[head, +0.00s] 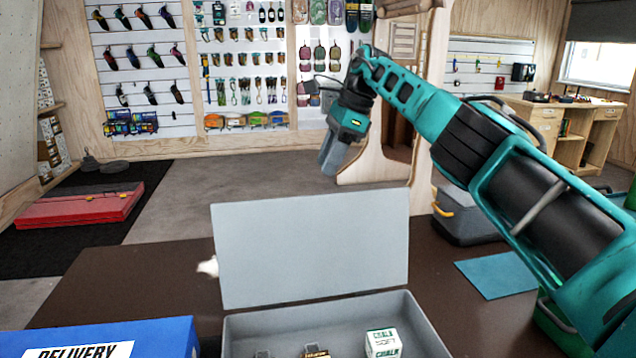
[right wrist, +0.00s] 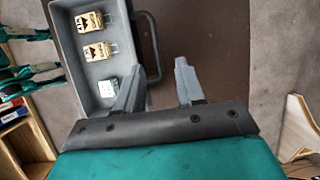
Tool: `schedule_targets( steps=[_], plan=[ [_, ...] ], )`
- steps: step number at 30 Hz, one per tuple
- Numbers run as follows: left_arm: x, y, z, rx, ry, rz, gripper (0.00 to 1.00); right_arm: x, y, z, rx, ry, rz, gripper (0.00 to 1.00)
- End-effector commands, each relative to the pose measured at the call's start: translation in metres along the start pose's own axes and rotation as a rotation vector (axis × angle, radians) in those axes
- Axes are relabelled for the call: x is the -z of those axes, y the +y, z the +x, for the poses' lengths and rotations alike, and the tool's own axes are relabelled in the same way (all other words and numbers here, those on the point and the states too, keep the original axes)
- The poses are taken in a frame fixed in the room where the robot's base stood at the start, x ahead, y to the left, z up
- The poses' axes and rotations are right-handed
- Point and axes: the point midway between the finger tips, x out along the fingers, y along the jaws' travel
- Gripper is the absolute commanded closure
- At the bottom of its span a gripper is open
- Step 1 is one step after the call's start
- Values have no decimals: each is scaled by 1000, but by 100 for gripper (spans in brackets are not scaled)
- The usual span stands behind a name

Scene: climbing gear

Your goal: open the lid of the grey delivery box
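The grey delivery box (head: 428,335) stands on the dark table, at the bottom of the head view. Its grey lid (head: 312,248) stands raised at the back, near upright, and the inside is uncovered. A white chalk block (head: 383,343) and a few small carded items (head: 316,354) lie inside. The right wrist view shows the box (right wrist: 98,100) from above, with a dark handle on its side. My right gripper (head: 330,160) is above and behind the raised lid, apart from it. Its fingers (right wrist: 158,88) are spread with nothing between them. My left gripper is out of view.
A blue box with a "DELIVERY" label (head: 110,345) is at the lower left. A teal mat (head: 497,274) lies on the table at right, near a dark grey case (head: 465,218). A white object (head: 207,267) shows beside the lid's left edge. The table's left part is clear.

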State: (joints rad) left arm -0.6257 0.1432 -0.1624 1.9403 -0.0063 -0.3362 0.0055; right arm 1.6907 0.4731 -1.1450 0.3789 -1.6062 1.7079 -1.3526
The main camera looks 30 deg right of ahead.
Motion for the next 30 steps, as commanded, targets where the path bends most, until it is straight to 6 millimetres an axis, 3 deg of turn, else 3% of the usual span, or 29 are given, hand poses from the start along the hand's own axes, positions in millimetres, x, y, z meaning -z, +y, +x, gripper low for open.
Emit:
schedule_targets(
  steps=[9,30],
  plan=[
    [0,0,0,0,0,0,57,0,0,-21,-2,1,-1,62],
    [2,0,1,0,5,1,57,0,0,-22,-2,1,-1,62]
  ],
)
